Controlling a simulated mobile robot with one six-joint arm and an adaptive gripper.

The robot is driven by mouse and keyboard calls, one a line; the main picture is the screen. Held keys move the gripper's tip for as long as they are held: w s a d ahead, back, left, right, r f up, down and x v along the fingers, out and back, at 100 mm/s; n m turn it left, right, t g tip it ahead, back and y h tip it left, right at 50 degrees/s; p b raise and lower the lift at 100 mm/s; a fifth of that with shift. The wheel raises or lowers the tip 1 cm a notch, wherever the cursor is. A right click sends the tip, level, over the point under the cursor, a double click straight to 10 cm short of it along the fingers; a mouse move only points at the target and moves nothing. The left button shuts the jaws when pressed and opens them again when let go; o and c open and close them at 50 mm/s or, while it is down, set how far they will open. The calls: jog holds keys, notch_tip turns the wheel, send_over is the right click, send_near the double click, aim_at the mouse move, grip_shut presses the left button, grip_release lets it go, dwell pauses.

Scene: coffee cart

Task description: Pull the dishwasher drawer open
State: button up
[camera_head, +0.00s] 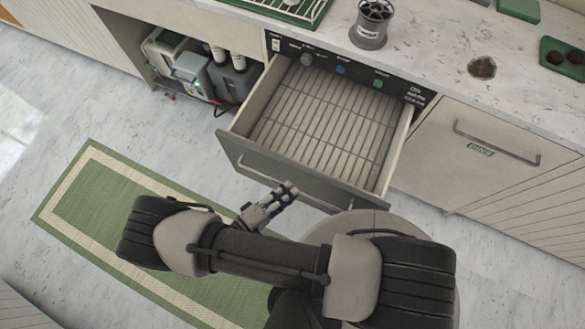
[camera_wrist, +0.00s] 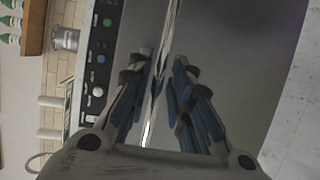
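The dishwasher drawer (camera_head: 322,125) stands pulled out below the counter. Its slatted rack inside is in plain view and looks empty. The dark drawer front (camera_head: 236,152) faces my arm and also fills much of the wrist view (camera_wrist: 235,60). My gripper (camera_head: 287,188) is at the drawer front, near the middle of its length. In the wrist view its two blue-padded fingers (camera_wrist: 163,75) are apart, with a bright narrow strip running between them. I cannot tell whether they touch the handle.
A control panel (camera_head: 342,69) with knobs sits above the drawer. An open compartment (camera_head: 205,78) with bottles is on the left. A closed bin front (camera_head: 478,150) with a handle is on the right. A green mat (camera_head: 95,200) lies on the floor. The counter (camera_head: 440,45) holds a grey container (camera_head: 371,25).

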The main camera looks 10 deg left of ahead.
jog(key=v, duration=0.9)
jog(key=w+d+r+m+g+y, duration=0.15)
jog(key=w+r+g, duration=0.25)
jog(key=r, duration=0.5)
jog(key=w+d+r+m+g+y, duration=0.1)
jog(key=w+d+r+m+g, duration=0.25)
jog(key=r, duration=0.45)
jog(key=w+d+r+m+g+y, duration=0.1)
jog(key=w+d+r+m+g, duration=0.1)
jog(key=w+r+g, duration=0.5)
jog(key=s+d+r+m+t+y, duration=0.2)
jog(key=s+d+r+t+y, duration=0.1)
jog(key=d+r, duration=0.5)
jog(key=s+d+r+m+t+y, duration=0.1)
jog(key=s+d+r+t+y, duration=0.3)
jog(key=d+r, duration=0.5)
jog(key=shift+s+d+r+m, duration=0.25)
jog(key=shift+s+d+m, duration=0.2)
jog(key=shift+s, duration=0.2)
